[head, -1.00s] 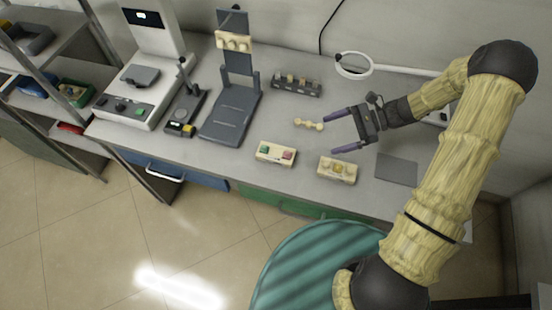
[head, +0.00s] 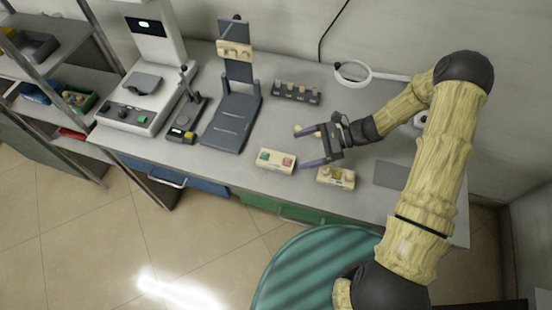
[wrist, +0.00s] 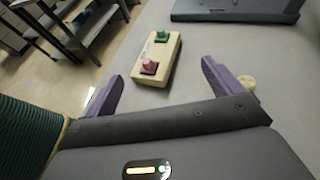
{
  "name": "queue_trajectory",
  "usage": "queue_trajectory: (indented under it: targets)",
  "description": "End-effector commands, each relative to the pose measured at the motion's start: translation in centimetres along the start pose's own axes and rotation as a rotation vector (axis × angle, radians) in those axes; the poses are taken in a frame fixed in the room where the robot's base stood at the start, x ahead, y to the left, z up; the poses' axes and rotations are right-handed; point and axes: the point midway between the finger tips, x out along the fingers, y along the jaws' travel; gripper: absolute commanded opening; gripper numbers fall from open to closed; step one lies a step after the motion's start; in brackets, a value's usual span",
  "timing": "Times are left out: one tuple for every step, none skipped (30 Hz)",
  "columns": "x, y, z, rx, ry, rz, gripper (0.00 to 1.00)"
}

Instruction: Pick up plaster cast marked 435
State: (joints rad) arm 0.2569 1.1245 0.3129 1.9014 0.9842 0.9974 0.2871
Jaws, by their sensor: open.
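A small cream knobbed piece, which may be the plaster cast, lies on the bench. In the head view its end (head: 298,130) shows by my gripper's upper finger, and the rest is hidden. In the wrist view a round cream end (wrist: 247,83) shows just outside the right finger. No marking 435 is legible. My gripper (head: 302,148) is open and empty, low over the bench. In the wrist view the space between its fingers (wrist: 160,76) faces a cream block with a green and a red knob (wrist: 158,62). This block (head: 276,161) sits left of my lower fingertip.
A second cream block (head: 336,178) sits below my gripper. A dark rack (head: 296,93) with several pegs and a grey stand (head: 230,122) are behind and left. A ring lamp (head: 352,73) is at the back. A grey pad (head: 391,175) lies to the right.

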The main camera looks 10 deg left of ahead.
Motion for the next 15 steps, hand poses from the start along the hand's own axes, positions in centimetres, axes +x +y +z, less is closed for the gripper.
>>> queue_trajectory:
  targets:
    - [1.0,0.1,0.2,0.003,-0.002,0.004,0.92]
    - [1.4,0.1,0.2,0.001,-0.002,0.004,0.92]
    - [2.0,0.1,0.1,0.002,-0.001,0.003,0.92]
    - [2.3,0.1,0.1,0.002,-0.001,0.002,0.92]
    - [2.6,0.1,0.1,0.002,-0.001,0.002,0.92]
    - [2.9,0.1,0.0,0.001,-0.001,0.002,0.92]
    - [3.0,0.1,0.0,0.0,0.0,0.001,0.92]
    - [3.1,0.1,0.0,0.0,0.0,0.0,0.92]
    - [3.1,0.0,0.0,0.0,0.001,0.0,0.92]
    - [3.1,0.0,0.0,0.0,0.001,0.0,0.92]
    - [3.1,0.0,0.0,0.0,0.001,0.0,0.92]
    - [3.1,0.0,0.0,0.0,0.001,0.0,0.92]
    - [3.1,0.0,0.0,0.0,0.001,0.0,0.92]
    - [3.1,0.0,0.0,0.0,0.001,0.0,0.92]
    - [3.1,0.0,0.0,0.0,0.001,0.0,0.92]
